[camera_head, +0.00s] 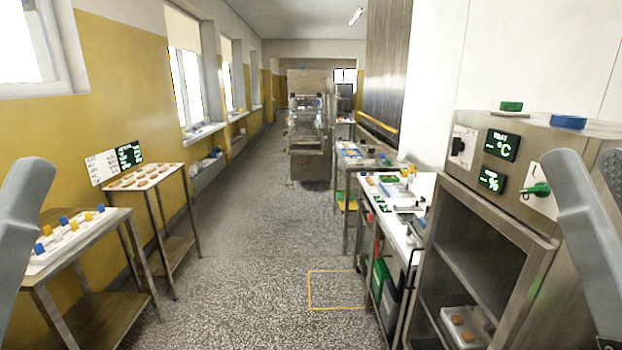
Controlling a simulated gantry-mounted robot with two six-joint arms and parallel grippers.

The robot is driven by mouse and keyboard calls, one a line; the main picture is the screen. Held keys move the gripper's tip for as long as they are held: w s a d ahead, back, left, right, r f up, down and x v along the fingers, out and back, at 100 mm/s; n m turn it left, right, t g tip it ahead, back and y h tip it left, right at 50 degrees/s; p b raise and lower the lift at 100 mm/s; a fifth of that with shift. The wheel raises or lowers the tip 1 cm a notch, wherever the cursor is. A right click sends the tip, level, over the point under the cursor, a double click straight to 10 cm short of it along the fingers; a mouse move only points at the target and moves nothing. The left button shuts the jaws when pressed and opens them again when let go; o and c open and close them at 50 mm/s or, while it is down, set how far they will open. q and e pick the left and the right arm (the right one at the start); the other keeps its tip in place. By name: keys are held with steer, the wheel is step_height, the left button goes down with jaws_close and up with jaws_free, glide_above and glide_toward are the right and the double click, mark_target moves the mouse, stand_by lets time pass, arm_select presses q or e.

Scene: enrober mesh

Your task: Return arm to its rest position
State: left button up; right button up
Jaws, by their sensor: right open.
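My right arm (588,230) rises along the right edge, in front of the steel cabinet. Only a dark, dotted part of my right gripper (612,168) shows at the picture's right edge; it is open, with nothing seen in it. The rest of that gripper is cut off. My left arm (28,205) rises along the left edge, and its gripper is out of view.
The steel cabinet (495,225) with displays and a green knob (537,190) stands close at right. A cluttered worktable (400,235) adjoins it. Two small tables (95,232) (150,182) line the left wall. The speckled floor (245,270) between is clear.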

step_height(320, 180, up, 36)
steer(key=p, duration=3.2)
steer(key=shift+p, duration=0.4)
